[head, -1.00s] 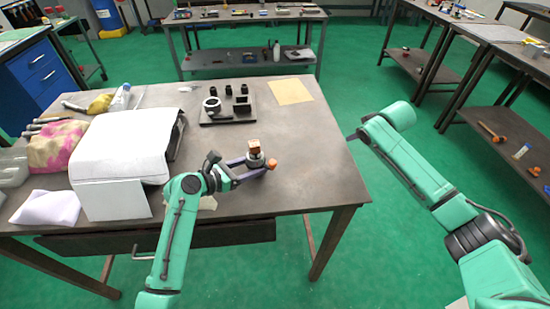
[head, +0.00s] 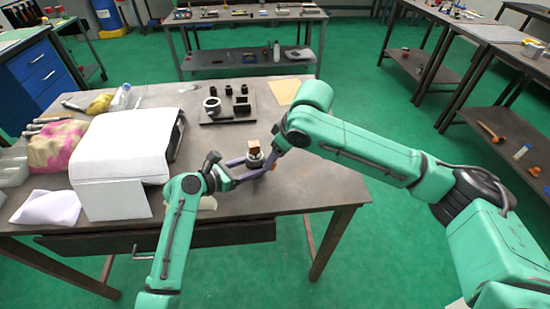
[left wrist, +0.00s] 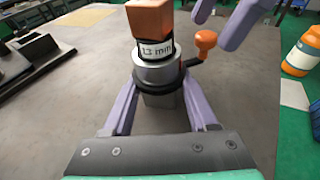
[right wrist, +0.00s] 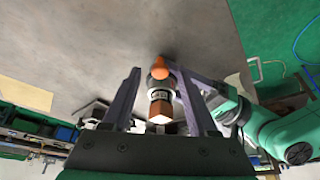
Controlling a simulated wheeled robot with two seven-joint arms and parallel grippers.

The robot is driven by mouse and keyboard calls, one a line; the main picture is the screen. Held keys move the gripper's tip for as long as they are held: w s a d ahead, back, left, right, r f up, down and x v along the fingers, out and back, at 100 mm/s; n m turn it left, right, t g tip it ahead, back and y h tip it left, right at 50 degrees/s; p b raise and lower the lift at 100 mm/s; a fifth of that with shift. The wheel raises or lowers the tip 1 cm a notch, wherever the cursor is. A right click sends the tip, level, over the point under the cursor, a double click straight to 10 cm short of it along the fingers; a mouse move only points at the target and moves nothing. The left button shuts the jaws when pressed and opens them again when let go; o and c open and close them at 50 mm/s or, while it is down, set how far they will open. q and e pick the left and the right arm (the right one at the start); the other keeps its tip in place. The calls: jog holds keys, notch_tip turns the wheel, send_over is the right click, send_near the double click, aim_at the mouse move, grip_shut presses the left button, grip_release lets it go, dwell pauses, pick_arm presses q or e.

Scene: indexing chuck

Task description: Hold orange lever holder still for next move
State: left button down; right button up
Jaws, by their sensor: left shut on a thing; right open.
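The lever holder (head: 255,157) is a grey cylinder with a black collar, a "13 mm" label and an orange-brown block on top. In the left wrist view it (left wrist: 158,72) stands upright, with its orange lever knob (left wrist: 206,40) out to the right. My left gripper (head: 250,168) is shut around the grey body near the table's right part. My right gripper (head: 268,158) is open at the holder's lever side. In the right wrist view the knob (right wrist: 160,72) and block (right wrist: 160,112) show between its spread fingers (right wrist: 155,70). Contact with the knob cannot be told.
A beige sheet (head: 283,92) lies at the back right. A white-covered box (head: 120,150) and a white cloth (head: 45,207) are at left. The table's right front is clear.

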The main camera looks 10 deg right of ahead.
jog(key=shift+w+a+f, duration=0.15)
jog(key=shift+f, duration=0.4)
grip_shut()
